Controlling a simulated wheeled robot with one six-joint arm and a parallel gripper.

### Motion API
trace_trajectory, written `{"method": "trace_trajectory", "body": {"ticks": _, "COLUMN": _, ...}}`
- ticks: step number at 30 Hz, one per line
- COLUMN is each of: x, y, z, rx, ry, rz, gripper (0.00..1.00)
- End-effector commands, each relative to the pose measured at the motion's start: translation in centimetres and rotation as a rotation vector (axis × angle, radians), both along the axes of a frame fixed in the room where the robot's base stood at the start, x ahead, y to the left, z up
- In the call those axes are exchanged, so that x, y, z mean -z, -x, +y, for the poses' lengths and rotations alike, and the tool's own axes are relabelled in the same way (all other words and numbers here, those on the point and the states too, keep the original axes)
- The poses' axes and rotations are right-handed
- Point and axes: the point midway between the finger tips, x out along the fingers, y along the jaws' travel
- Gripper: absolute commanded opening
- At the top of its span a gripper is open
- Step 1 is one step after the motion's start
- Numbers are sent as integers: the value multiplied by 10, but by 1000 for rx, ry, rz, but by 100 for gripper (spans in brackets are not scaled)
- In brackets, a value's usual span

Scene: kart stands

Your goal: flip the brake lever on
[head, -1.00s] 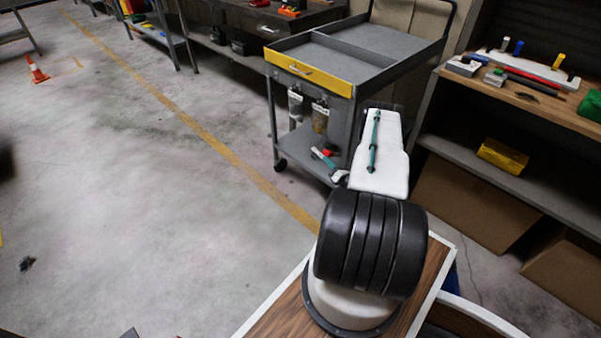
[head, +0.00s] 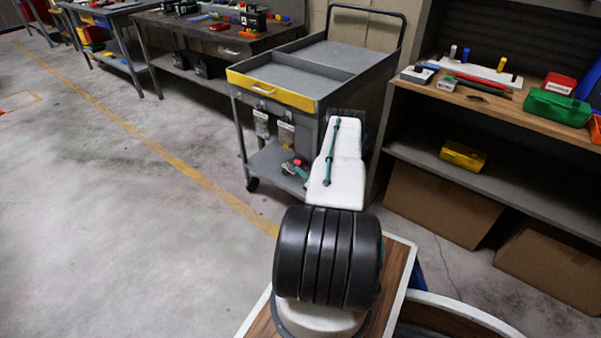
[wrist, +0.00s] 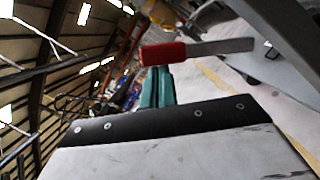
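In the wrist view a lever with a red grip (wrist: 163,53) and a flat grey metal bar (wrist: 222,47) lies across the upper middle. I take it to be the brake lever; its mount is not clear. My gripper's two teal fingers (wrist: 157,86) point at the red grip from below in the picture. They look shut, side by side, with their tips at or just behind the grip. I cannot tell whether they touch it. In the head view my own arm hides the gripper, and I cannot make out the lever.
A grey cart (head: 335,62) with a yellow drawer front (head: 272,91) stands just beyond my arm. At right, a shelf unit (head: 480,182) holds tools, a yellow box (head: 463,155) and a green box (head: 556,108). Open floor (head: 90,220) lies to the left.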

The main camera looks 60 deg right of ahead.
Motion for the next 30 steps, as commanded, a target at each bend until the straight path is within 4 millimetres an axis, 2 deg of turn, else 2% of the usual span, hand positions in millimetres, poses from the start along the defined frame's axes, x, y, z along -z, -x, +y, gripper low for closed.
{"method": "trace_trajectory", "body": {"ticks": 5, "x": 1, "y": -1, "z": 2, "rx": 1, "ry": 3, "rz": -3, "gripper": 0}}
{"method": "trace_trajectory", "body": {"ticks": 12, "x": 30, "y": -5, "z": 37, "rx": -5, "ry": -3, "rz": 0, "gripper": 0}}
{"method": "trace_trajectory", "body": {"ticks": 15, "x": 31, "y": 23, "z": 41, "rx": 2, "ry": -2, "rz": 0, "gripper": 0}}
{"method": "trace_trajectory", "body": {"ticks": 21, "x": 37, "y": 62, "z": 55, "rx": -1, "ry": -2, "rz": 0, "gripper": 0}}
{"method": "trace_trajectory", "body": {"ticks": 25, "x": 40, "y": 78, "z": 61, "rx": -2, "ry": -1, "rz": 0, "gripper": 0}}
{"method": "trace_trajectory", "body": {"ticks": 30, "x": 41, "y": 87, "z": 65, "rx": -4, "ry": -1, "rz": 0, "gripper": 0}}
